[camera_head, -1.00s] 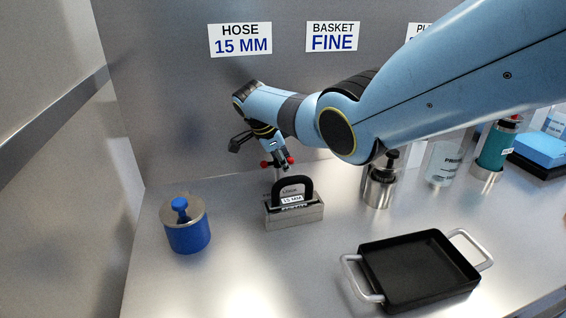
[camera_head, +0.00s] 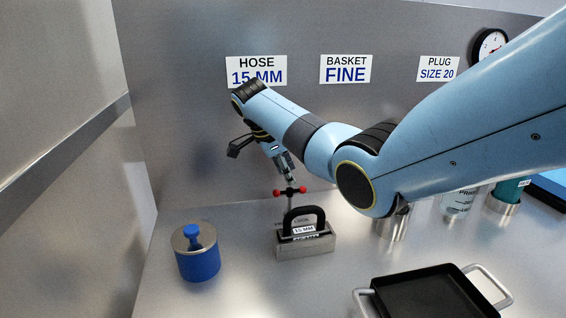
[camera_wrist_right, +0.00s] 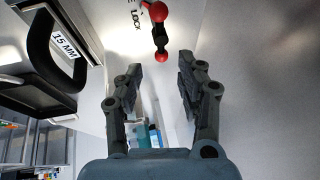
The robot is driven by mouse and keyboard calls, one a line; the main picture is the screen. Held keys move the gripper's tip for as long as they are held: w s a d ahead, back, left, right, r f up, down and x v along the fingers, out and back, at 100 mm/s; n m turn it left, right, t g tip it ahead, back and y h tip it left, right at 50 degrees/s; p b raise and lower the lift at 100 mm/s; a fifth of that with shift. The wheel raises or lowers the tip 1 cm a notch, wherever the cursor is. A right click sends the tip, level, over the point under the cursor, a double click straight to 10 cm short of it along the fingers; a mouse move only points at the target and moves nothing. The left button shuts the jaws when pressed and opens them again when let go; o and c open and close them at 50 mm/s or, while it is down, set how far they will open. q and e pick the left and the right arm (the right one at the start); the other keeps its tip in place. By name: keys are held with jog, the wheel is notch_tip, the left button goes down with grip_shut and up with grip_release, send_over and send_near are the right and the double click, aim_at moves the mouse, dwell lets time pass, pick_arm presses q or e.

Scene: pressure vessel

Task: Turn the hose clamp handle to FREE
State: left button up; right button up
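The hose clamp handle (camera_head: 290,191) is a short dark bar with red ball ends, standing behind a metal block. In the right wrist view the handle (camera_wrist_right: 158,32) lies beyond the fingertips, with the word LOCK printed beside it. My right gripper (camera_head: 287,172) is just above the handle in the head view. In the wrist view my right gripper (camera_wrist_right: 160,73) is open, with nothing between its fingers; the lower red ball is slightly ahead of the gap. A black loop (camera_head: 304,215) tagged 15 MM stands on the metal block (camera_head: 306,246). My left gripper is not in view.
A blue canister (camera_head: 198,262) stands left of the block. A black pan (camera_head: 425,295) with metal handles is at the front right. Metal and clear containers stand behind my right arm. A wall sign (camera_head: 257,71) reads HOSE 15 MM. The counter between canister and block is clear.

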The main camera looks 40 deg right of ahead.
jog(key=shift+v, duration=1.9)
